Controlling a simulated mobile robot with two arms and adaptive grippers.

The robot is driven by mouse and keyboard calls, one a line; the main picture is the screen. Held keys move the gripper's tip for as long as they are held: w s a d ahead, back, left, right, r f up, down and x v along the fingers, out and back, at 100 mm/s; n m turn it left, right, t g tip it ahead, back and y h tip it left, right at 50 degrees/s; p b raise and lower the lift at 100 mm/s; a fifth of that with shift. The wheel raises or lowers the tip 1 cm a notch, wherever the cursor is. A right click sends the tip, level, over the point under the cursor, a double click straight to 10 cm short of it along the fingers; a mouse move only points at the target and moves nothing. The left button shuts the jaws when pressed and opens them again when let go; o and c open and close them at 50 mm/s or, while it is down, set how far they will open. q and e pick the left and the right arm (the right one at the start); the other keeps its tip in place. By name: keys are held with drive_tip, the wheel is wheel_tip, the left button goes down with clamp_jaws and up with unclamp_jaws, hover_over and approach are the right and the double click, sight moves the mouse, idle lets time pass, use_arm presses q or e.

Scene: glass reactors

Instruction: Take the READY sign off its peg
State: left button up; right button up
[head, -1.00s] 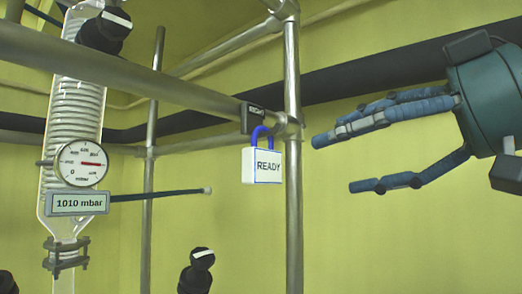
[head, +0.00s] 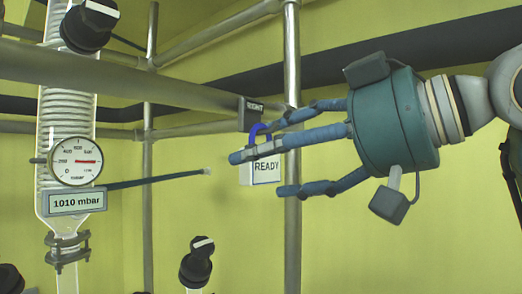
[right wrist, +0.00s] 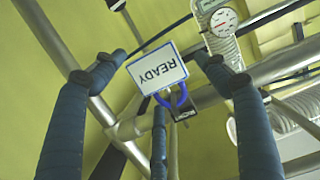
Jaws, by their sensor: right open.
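The READY sign (head: 266,172) is a white, blue-edged padlock-shaped tag with a blue shackle, hanging under a dark block labelled RIGHT (head: 251,112) on the horizontal pipe. My right gripper (head: 262,172) comes in from the right with its blue fingers spread; one finger passes in front of the sign's upper part in the head view. In the right wrist view the sign (right wrist: 157,68) appears upside down between the open fingers (right wrist: 155,85). I cannot tell whether any finger touches it. The peg itself is hard to make out. My left gripper is not in view.
A vertical metal post (head: 292,220) stands right behind the sign, and a horizontal pipe (head: 130,80) runs to it from the left. At left are a coiled glass condenser, a pressure gauge (head: 76,161) and a 1010 mbar display (head: 75,201). A black knob (head: 196,265) stands below.

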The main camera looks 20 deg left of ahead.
drive_tip(key=shift+a, duration=0.15)
drive_tip(key=c, duration=1)
drive_tip(key=shift+c, duration=0.2)
drive_tip(key=shift+r, duration=0.1)
